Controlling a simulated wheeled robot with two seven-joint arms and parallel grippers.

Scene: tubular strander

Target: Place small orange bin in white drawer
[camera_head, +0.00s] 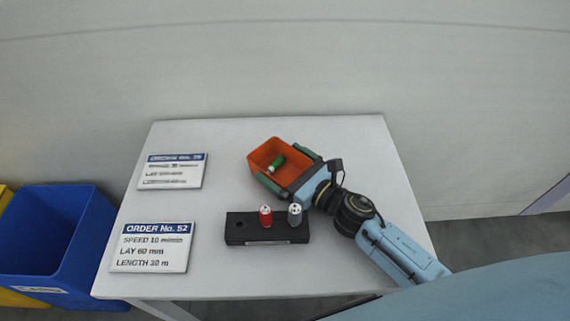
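The small orange bin (262,157) is at the back middle of the white table, turned at an angle, with a green spool-like piece (277,164) inside. My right gripper (287,169) reaches it from the lower right. Its two green fingers are spread wide, one along the bin's upper right side and one along its lower left side. Whether they press on the bin, and whether the bin is lifted, I cannot tell. My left gripper is not in view. No white drawer shows.
A black holder (240,236) with a red piece (265,216) and a grey piece (295,215) stands just in front of the bin. Two order signs (172,171) (153,247) lie at the table's left. A blue bin (55,240) stands left of the table (215,190).

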